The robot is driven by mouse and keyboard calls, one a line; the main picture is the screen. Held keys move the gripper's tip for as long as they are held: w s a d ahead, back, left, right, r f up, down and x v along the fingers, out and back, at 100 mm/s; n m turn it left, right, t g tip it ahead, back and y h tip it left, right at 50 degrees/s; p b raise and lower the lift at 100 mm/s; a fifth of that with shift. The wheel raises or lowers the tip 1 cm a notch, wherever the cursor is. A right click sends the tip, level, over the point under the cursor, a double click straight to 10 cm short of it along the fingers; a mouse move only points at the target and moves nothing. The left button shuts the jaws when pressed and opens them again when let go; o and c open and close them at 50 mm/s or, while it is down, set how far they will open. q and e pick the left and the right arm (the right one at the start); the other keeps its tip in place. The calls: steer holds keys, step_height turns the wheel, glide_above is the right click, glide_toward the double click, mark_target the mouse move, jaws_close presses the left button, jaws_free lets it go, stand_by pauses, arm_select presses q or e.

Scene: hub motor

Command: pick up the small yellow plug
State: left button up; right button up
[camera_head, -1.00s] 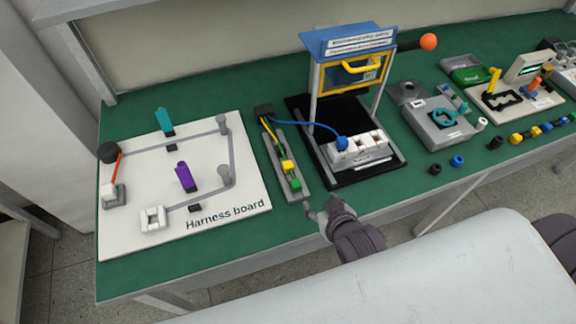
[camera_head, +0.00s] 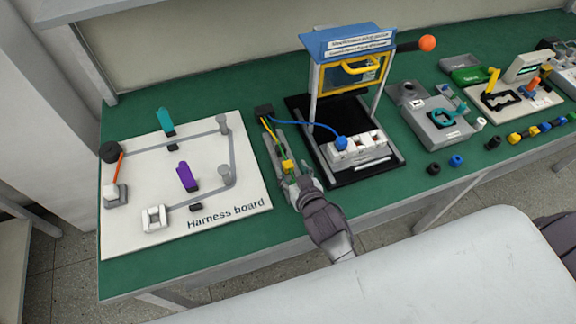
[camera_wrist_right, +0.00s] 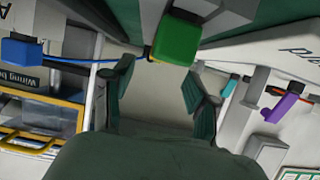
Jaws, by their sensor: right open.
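The small yellow plug (camera_head: 288,165) sits in the narrow grey holder (camera_head: 273,148), on a wire from a black block. My right gripper (camera_head: 293,181) is open just in front of the yellow plug, at the near end of the holder. It covers the place of the green plug in the head view. In the right wrist view the green plug (camera_wrist_right: 177,42) shows large beyond the gap between my open fingers (camera_wrist_right: 160,88), with a sliver of yellow at its edge. Nothing is visible between the fingers. My left gripper is out of view.
The harness board (camera_head: 246,195) with its posts lies to the left. The black test fixture (camera_head: 366,176) with a white connector block and blue plug (camera_head: 341,143) stands close on the right. Grey trays and small coloured parts lie farther right.

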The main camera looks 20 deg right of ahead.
mark_target(288, 164)
steer(key=p+x, duration=0.1)
steer(key=x, duration=0.4)
steer(key=shift+f, duration=0.2)
steer(key=c, duration=1.1)
